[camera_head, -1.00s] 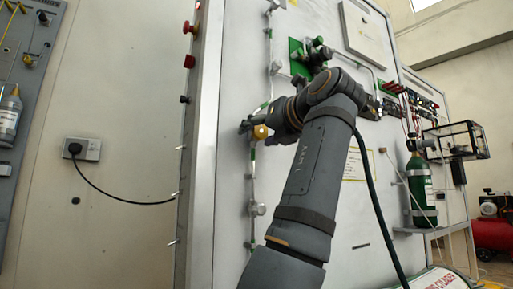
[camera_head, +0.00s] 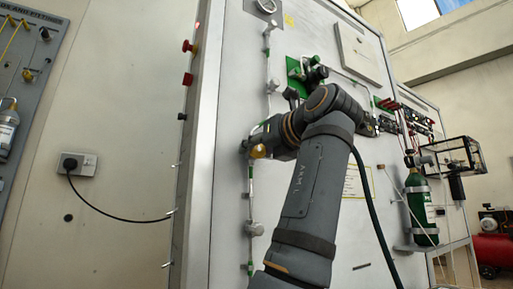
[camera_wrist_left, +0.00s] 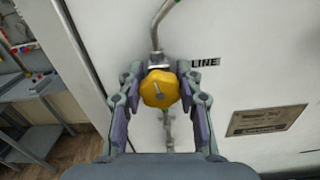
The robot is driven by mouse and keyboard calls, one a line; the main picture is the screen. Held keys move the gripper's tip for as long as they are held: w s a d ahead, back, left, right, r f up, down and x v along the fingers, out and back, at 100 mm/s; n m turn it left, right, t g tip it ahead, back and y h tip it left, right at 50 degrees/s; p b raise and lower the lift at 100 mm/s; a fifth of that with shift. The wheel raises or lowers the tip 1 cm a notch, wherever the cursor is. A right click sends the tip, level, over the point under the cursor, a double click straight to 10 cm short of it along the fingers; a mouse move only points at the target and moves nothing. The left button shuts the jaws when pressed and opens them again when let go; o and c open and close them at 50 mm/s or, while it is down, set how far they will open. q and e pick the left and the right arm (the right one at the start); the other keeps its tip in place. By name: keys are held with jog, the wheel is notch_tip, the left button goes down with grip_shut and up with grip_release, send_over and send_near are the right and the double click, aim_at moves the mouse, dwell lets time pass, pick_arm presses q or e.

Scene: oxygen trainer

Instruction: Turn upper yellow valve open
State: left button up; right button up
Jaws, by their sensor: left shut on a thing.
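The yellow valve (camera_wrist_left: 160,89) is a round lobed knob on a metal pipe against the white panel (camera_head: 232,120). It sits between the two fingers of my left gripper (camera_wrist_left: 160,100) in the left wrist view. In the head view only a small yellow part of the valve (camera_head: 258,152) shows beside the left gripper (camera_head: 254,144); the wrist hides the rest. The left gripper is shut on the valve. My right gripper is not in view.
A vertical pipe with fittings (camera_head: 254,229) runs below the valve. Green-backed fittings (camera_head: 300,70) are above the wrist. A green cylinder (camera_head: 419,205) stands at the right. Red buttons (camera_head: 188,47) are on the panel's left edge.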

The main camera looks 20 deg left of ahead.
pick_arm(q)
jog(key=n, duration=0.2)
jog(key=shift+n, duration=0.3)
jog(key=o, duration=1.2)
